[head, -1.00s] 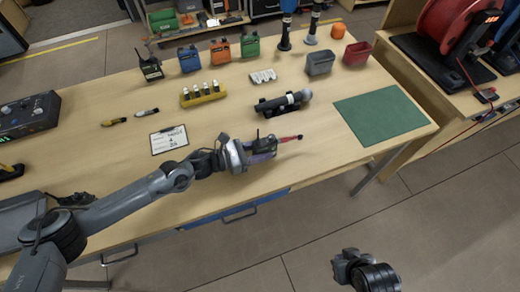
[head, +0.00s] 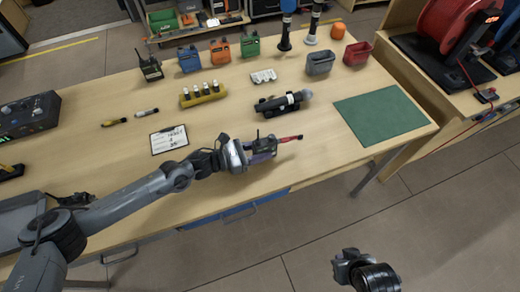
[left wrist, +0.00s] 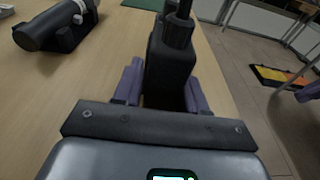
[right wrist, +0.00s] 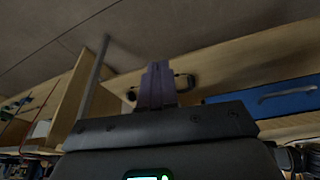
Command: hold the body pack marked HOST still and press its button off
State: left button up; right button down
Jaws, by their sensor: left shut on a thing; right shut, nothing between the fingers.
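My left gripper (head: 268,146) is over the front part of the table and shut on a black body pack (left wrist: 168,65), which sits between the purple fingers in the left wrist view. A dark knob or antenna base rises from its end. A thin red piece (head: 289,138) sticks out to the right of the gripper in the head view. No HOST marking or button can be read on the pack. My right gripper (right wrist: 157,86) is shut and empty, its purple fingers together. In the head view the right arm end (head: 352,268) hangs beyond the table's front edge, over the floor.
A black microphone in a cradle (head: 283,103) lies behind the left gripper. A clipboard (head: 169,139) and yellow battery holder (head: 202,95) lie to its left. A green mat (head: 382,115) is at the right. A black radio (head: 149,68) and coloured pouches stand at the back.

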aim_at(274, 147)
dwell(0.5)
jog(key=shift+w+a+r+n+t+y, duration=0.45)
jog(key=shift+w+a+r+n+y, duration=1.25)
jog(key=shift+w+a+n, duration=1.9)
jog(key=shift+w+a+r+n+t+y, duration=0.4)
jog(key=shift+w+a+r+n+y, duration=1.35)
jog(key=shift+w+n, duration=3.2)
jog(key=shift+w+a+r+n+t+y, duration=0.45)
jog(key=shift+w+a+r+n+y, duration=0.75)
jog(key=shift+w+a+n+y, duration=1.75)
jog(key=w, duration=0.1)
jog(key=w+n+h, duration=0.1)
jog(key=w, duration=0.1)
jog(key=shift+w+a+n+h, duration=0.25)
jog(key=shift+w+n+h, duration=0.05)
jog(key=shift+w+n, duration=0.1)
jog(key=shift+w+a, duration=0.1)
jog(key=shift+w, duration=0.15)
